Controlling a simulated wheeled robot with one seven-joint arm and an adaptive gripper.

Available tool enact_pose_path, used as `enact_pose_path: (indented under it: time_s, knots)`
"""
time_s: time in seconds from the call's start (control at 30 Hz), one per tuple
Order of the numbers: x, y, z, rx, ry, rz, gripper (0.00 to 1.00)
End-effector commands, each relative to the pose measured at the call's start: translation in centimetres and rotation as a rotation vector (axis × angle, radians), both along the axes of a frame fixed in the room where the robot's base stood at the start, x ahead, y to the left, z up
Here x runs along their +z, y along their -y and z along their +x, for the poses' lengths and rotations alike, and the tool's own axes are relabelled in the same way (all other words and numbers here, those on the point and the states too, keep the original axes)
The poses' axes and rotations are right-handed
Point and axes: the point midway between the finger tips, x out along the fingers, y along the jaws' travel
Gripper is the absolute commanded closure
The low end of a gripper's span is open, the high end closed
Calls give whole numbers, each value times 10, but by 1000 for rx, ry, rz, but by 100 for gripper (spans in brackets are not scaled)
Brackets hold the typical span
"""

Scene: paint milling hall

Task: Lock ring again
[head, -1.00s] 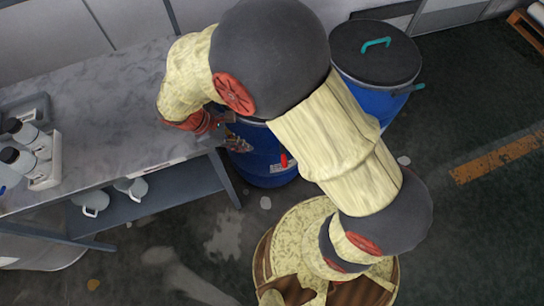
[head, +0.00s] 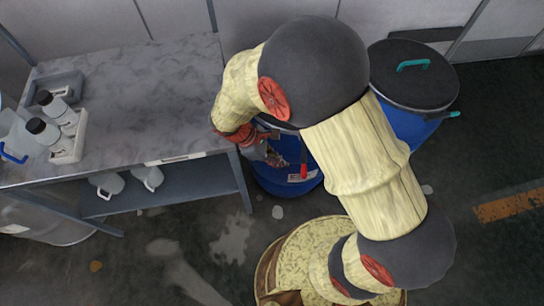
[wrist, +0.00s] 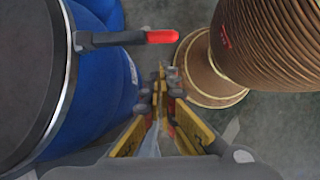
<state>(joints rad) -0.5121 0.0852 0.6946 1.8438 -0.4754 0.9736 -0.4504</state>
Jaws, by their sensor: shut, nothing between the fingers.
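A blue drum (wrist: 90,90) with a dark lid (wrist: 28,70) and a pale metal lock ring (wrist: 68,85) fills the left of the wrist view. The ring's dark lever (wrist: 110,39) sticks outward from the rim and ends in a red tip (wrist: 162,36). In the head view the drum (head: 270,181) is partly hidden under my arm, and the red tip (head: 304,171) shows at its front. My gripper (wrist: 165,80) is shut and empty, beside the drum and apart from the lever. In the head view my gripper (head: 274,157) is left of the red tip.
A grey worktable (head: 140,100) stands close on the left, its corner near my gripper. It carries white bottles (head: 56,109) in a tray. A second blue drum (head: 415,128) with a black lid and teal handle stands behind my arm. Floor in front is open.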

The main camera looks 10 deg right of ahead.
Motion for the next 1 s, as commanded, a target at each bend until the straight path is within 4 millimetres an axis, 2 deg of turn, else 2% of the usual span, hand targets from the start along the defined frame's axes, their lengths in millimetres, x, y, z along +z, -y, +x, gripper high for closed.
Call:
enact_pose_path:
  time_s: [0.03, 0.1, 0.2, 0.4, 1.0]
  knots:
    - [-11, 5, -1, -3, -1, 0, 100]
    - [-20, 13, -3, -4, 0, 0, 100]
    - [-26, 26, -7, -4, 0, 1, 100]
    - [-31, 40, -10, -2, 2, 2, 100]
    - [-31, 44, -12, 16, 0, 1, 100]
